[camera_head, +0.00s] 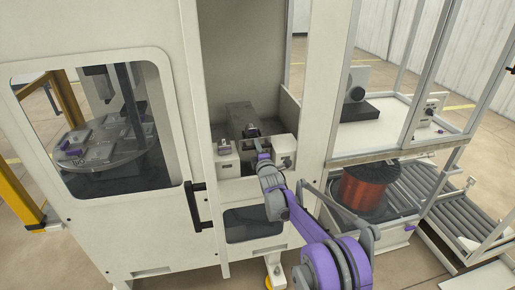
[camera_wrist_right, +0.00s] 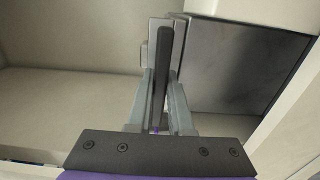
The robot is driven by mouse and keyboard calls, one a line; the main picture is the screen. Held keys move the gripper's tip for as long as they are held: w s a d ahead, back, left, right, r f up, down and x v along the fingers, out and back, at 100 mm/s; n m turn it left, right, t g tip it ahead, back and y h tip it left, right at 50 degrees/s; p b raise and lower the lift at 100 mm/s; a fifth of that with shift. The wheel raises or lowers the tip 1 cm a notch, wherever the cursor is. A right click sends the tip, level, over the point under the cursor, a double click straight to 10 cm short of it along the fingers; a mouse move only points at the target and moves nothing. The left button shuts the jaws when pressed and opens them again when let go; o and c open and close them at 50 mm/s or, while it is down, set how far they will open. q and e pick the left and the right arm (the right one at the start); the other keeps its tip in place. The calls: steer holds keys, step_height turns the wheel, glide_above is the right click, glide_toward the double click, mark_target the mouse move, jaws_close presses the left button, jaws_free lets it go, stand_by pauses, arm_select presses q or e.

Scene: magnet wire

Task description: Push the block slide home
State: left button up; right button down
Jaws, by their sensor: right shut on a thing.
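The block slide appears to be the dark grey metal block (camera_head: 240,114) inside the machine's open bay, though I cannot be sure which part of it slides. In the right wrist view a large grey metal block (camera_wrist_right: 245,65) stands just right of the fingers. My right gripper (camera_head: 263,157) reaches into the bay's front, between two white housings. In the wrist view my right gripper (camera_wrist_right: 162,95) is shut on a thin dark bar (camera_wrist_right: 163,60) standing between its fingers. Whether the bar joins the block is hidden. My left gripper is not in view.
White housings, left (camera_head: 226,160) and right (camera_head: 284,150), flank my gripper closely. A copper wire spool (camera_head: 364,190) sits to the right, beside a roller conveyor (camera_head: 455,215).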

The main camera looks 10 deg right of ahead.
steer(key=c, duration=0.8)
jaws_free()
steer(key=shift+w, duration=0.1)
steer(key=s, duration=0.5)
steer(key=s+b, duration=0.1)
steer(key=s, duration=0.4)
steer(key=shift+s+d, duration=0.2)
steer(key=shift+s, duration=0.2)
steer(key=s+d+r+m+g+h+p, duration=0.15)
steer(key=s+m+g, duration=0.65)
steer(key=s, duration=1.2)
steer(key=s+f+m+g, duration=0.1)
steer(key=s+f+m, duration=0.1)
steer(key=s, duration=0.6)
steer(key=s+f+m+g+p, duration=0.1)
steer(key=s+f+m+g, duration=0.1)
steer(key=s+m, duration=0.3)
steer(key=s+f+m+g+y, duration=0.1)
steer(key=s+f+m, duration=0.2)
steer(key=s, duration=1)
steer(key=shift+a+f+g, duration=0.3)
steer(key=shift+f, duration=0.3)
